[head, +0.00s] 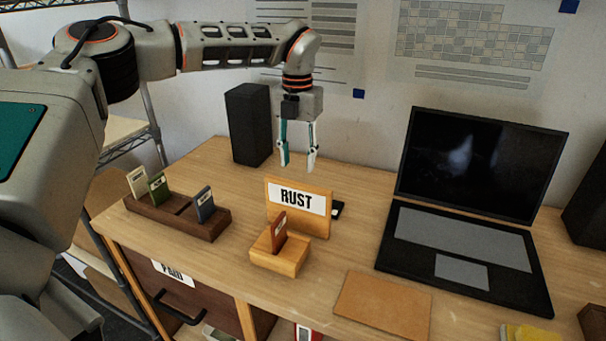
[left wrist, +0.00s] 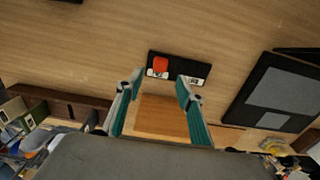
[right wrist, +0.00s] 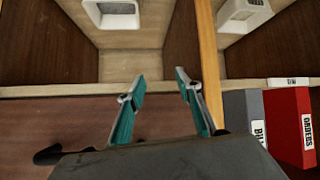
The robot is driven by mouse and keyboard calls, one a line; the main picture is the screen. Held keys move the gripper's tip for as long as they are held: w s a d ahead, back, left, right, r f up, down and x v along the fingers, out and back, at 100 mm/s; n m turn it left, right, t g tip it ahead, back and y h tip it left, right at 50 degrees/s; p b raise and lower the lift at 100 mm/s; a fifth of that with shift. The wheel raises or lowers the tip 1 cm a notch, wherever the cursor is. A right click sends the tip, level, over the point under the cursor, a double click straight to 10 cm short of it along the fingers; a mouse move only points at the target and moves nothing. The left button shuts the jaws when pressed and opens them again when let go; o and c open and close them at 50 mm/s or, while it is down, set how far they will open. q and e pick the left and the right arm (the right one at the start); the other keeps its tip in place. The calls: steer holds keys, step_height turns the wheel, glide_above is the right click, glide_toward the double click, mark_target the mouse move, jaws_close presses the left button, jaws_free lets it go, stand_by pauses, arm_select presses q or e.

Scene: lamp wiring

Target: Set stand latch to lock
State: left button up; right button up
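The stand latch is a black plate (left wrist: 180,68) with a red slider (left wrist: 160,64) at its left end in the left wrist view. Two white labels on it are too small to read; the slider is beside the left one. In the head view only a dark corner of the plate (head: 338,208) shows behind the wooden stand with the RUST sign (head: 297,200). My left gripper (head: 299,160) is open and empty, pointing down above the table behind the stand. My right gripper (right wrist: 160,78) is open and empty in front of a cabinet with open compartments.
A small wooden holder (head: 279,257) with a rust-coloured card stands before the sign. A dark rack (head: 180,222) with several cards is to the left, a speaker (head: 249,124) behind, a laptop (head: 465,240) to the right. Binders (right wrist: 290,125) stand right of my right gripper.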

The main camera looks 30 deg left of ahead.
arm_select(q)
step_height(320, 180, down, 7)
steer(key=shift+r+p, duration=0.1)
steer(key=shift+p, duration=0.25)
